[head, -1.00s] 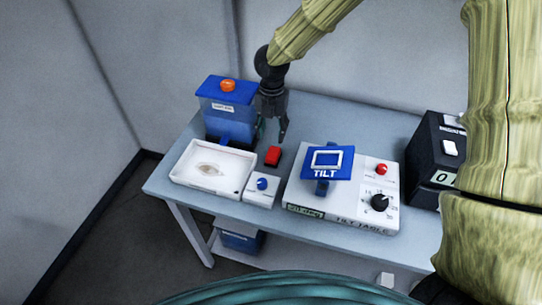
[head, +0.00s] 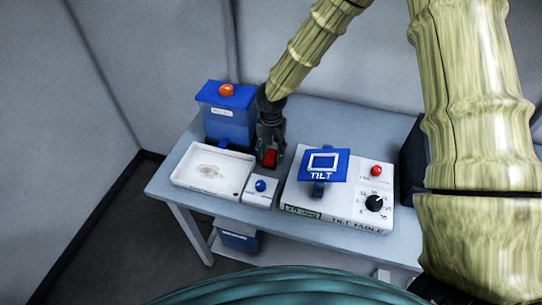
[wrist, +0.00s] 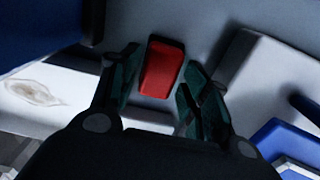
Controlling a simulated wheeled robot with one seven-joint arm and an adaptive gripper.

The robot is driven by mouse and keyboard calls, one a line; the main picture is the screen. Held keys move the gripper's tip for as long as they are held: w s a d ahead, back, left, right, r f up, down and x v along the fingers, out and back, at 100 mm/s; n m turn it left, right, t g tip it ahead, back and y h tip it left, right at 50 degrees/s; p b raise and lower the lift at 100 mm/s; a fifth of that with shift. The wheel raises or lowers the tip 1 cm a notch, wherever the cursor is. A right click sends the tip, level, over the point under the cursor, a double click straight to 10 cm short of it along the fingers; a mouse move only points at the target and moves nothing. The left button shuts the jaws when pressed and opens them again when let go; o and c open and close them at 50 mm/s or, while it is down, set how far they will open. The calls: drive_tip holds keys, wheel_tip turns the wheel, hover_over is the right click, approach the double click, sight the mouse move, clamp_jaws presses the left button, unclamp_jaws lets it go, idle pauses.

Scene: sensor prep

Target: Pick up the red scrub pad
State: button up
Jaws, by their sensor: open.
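The red scrub pad (head: 270,157) is a small red block on the grey table between the white tray and the tilt table. My gripper (head: 269,158) is over it, pointing down, with its dark fingers partly in front of the pad in the head view. In the wrist view the pad (wrist: 162,68) lies between and slightly beyond the two open fingers (wrist: 156,92). Neither finger visibly touches it. I cannot tell the exact height of the fingertips over the table.
The white tray (head: 180,178) with a brownish stain is to the left. A blue container with an orange knob (head: 226,90) stands behind it. A small white box with a blue knob (head: 260,186) is in front. The blue-topped tilt table (head: 340,215) is close on the right.

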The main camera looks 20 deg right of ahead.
sight(271, 154)
drive_tip(key=shift+f, duration=0.85)
drive_tip(key=shift+c, duration=0.2)
drive_tip(key=c, duration=0.8)
wheel_tip(271, 154, up, 10)
drive_tip(key=shift+b, duration=1.25)
